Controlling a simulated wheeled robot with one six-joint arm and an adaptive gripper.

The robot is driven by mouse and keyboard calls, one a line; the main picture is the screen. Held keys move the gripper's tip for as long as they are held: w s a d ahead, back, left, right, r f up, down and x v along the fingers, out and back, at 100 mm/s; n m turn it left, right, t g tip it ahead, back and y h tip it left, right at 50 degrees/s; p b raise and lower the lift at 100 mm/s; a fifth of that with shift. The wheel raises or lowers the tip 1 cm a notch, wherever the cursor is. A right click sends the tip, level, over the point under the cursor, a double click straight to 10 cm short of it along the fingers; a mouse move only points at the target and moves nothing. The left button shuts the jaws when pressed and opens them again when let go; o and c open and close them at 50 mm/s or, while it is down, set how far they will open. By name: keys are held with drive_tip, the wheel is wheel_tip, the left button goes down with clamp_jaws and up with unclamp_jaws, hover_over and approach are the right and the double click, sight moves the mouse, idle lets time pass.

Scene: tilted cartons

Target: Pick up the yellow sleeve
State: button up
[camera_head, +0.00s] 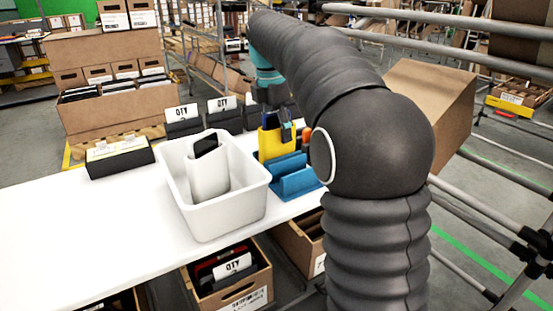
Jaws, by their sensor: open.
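The yellow sleeve (271,143) stands upright in a blue holder (295,181) on the white table, just right of a white bin. My gripper (287,130) reaches down from above at the sleeve's upper right part. Its fingers are open and overlap the sleeve in this view. I cannot tell whether they touch it. My arm hides part of the area to the right of the holder.
The white bin (250,195) holds a white sleeve (208,172) with a dark item in it. Black boxes with QTY labels (183,118) line the table's back edge. A black tray (119,158) sits at the back left. The table's left front (80,235) is clear.

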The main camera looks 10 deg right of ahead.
clamp_jaws()
drive_tip(key=shift+r, duration=0.1)
